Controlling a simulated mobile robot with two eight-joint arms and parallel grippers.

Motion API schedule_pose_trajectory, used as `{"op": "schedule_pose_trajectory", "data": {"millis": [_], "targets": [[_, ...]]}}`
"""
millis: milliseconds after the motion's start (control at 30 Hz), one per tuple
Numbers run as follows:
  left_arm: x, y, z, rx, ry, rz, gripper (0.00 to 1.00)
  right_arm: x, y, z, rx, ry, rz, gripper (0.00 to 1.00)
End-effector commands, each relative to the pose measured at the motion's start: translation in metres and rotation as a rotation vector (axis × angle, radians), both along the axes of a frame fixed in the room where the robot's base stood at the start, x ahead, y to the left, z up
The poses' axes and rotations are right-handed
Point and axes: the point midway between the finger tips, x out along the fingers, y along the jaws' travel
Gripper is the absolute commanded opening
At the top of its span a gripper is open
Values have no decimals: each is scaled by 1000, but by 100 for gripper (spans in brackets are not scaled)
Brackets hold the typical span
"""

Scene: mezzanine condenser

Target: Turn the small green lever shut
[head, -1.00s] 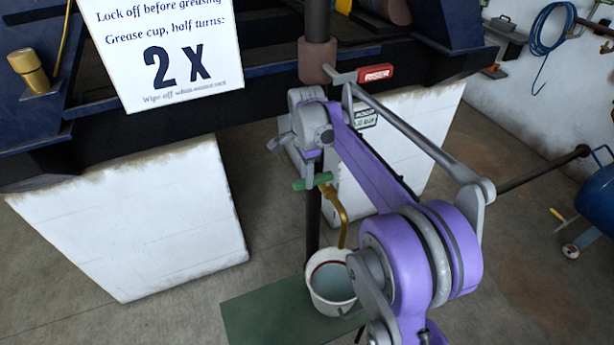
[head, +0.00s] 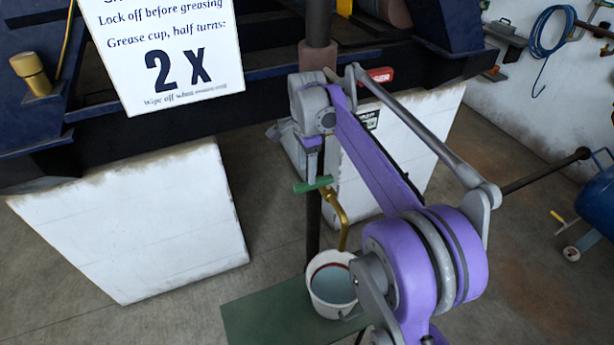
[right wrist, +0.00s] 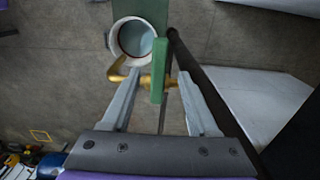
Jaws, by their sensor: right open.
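The small green lever (head: 313,184) sits on a brass tap (head: 337,208) on the dark vertical pipe. In the right wrist view the lever (right wrist: 159,70) lies crosswise to the brass body (right wrist: 130,77). My right gripper (right wrist: 159,78) is open, with one finger on each side of the lever and gaps between. In the head view my right gripper (head: 312,170) points down just above the lever, partly hidden by my wrist. My left gripper is not in view.
A white bucket (head: 332,283) of liquid stands on a green board (head: 260,310) under the spout. White blocks (head: 135,225) stand left and right of the pipe. A white sign (head: 165,50) hangs at upper left. A red tag (head: 381,75) is partly behind my arm.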

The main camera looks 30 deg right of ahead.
Motion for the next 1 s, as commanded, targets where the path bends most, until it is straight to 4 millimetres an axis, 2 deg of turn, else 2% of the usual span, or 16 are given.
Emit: {"op": "schedule_pose_trajectory", "data": {"millis": [33,200,400,1000], "targets": [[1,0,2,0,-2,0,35,0,0,13,0,-1,0,60],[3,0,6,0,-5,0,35,0,0,45,0,-1,0,60],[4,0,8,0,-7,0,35,0,0,65,0,-1,0,60],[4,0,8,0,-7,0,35,-1,1,67,0,-2,6,60]]}}
